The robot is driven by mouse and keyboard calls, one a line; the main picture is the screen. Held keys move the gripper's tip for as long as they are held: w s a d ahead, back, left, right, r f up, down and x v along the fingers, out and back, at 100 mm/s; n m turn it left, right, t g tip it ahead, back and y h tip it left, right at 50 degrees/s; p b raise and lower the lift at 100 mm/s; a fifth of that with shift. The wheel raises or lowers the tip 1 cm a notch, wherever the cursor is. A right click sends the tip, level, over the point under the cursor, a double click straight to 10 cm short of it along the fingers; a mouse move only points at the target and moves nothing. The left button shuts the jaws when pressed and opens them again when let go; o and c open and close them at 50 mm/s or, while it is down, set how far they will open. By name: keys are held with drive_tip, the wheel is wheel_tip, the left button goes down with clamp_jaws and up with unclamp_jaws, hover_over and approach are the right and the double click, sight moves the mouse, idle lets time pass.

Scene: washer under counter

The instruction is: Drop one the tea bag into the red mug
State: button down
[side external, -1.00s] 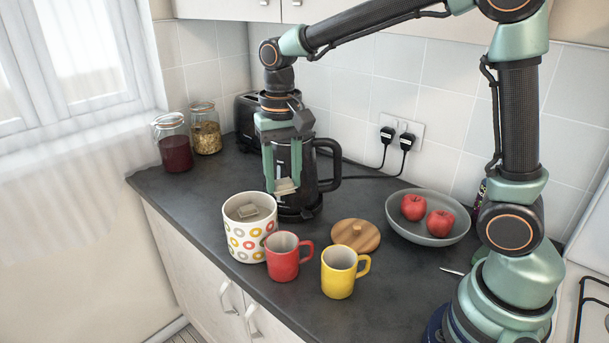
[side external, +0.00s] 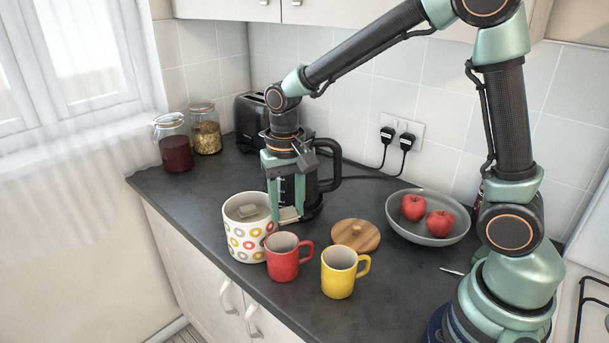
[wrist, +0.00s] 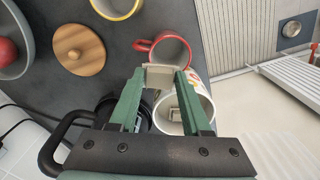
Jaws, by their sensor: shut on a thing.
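My gripper (side external: 287,211) is shut on a pale tea bag (side external: 289,215), held between its fingertips. In the side view it is just behind and above the red mug (side external: 282,265). In the wrist view the tea bag (wrist: 158,76) spans my gripper's fingertips (wrist: 159,75) and overlaps the near rim of the red mug (wrist: 184,50). The red mug stands upright with its handle to the right in the side view. No tea bag shows in the visible part of its inside. A white canister with coloured rings (side external: 241,243) holds more tea bags (side external: 247,212).
A yellow mug (side external: 338,274) and a round wooden lid (side external: 356,235) stand right of the red mug. A grey bowl (side external: 446,238) with apples is further right. The counter front is clear.

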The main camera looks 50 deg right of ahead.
drive_tip(key=shift+c, duration=1.4)
unclamp_jaws()
wheel_tip(320, 180, up, 12)
drive_tip(key=shift+r, duration=0.1)
drive_tip(key=s+d+f+n+t, duration=0.1)
drive_tip(key=s+d+n+t, duration=0.4)
drive_tip(key=s, duration=0.5)
drive_tip(key=shift+d+t, duration=0.25)
drive_tip(key=shift+t, duration=0.05)
